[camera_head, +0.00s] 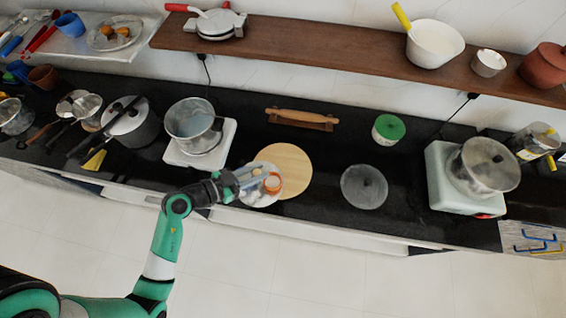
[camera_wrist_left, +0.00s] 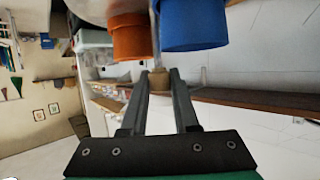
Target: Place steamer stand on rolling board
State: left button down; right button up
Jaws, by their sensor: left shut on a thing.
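The steamer stand (camera_head: 256,198) is a light metal disc with coloured cups, including an orange one. It overlaps the left part of the round wooden rolling board (camera_head: 295,186) in the head view. I cannot tell whether it touches the board. My left gripper (camera_head: 252,181) is shut on the stand. In the left wrist view, the left gripper's fingers (camera_wrist_left: 159,85) close on a thin stem beside an orange cup (camera_wrist_left: 129,40) and a blue cup (camera_wrist_left: 193,25). My right gripper is not in view.
A steel pot (camera_head: 194,122) on a white stove stands left of the board, and a round grey lid (camera_head: 364,187) lies to its right. A wooden rolling pin (camera_head: 302,117) is behind it. The dark counter (camera_head: 325,160) is clear between board and lid.

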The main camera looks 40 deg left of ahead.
pick_arm(q)
jog(key=w+a+f+b, duration=0.3)
jog(key=w+f+b, duration=0.8)
jog(key=w+f, duration=0.1)
jog(key=shift+w+f, duration=0.35)
jog(key=shift+w, duration=0.3)
jog(key=c, duration=0.7)
grip_release()
jog(key=shift+a+f, duration=0.1)
jog(key=shift+f, duration=0.05)
jog(key=shift+b, duration=0.3)
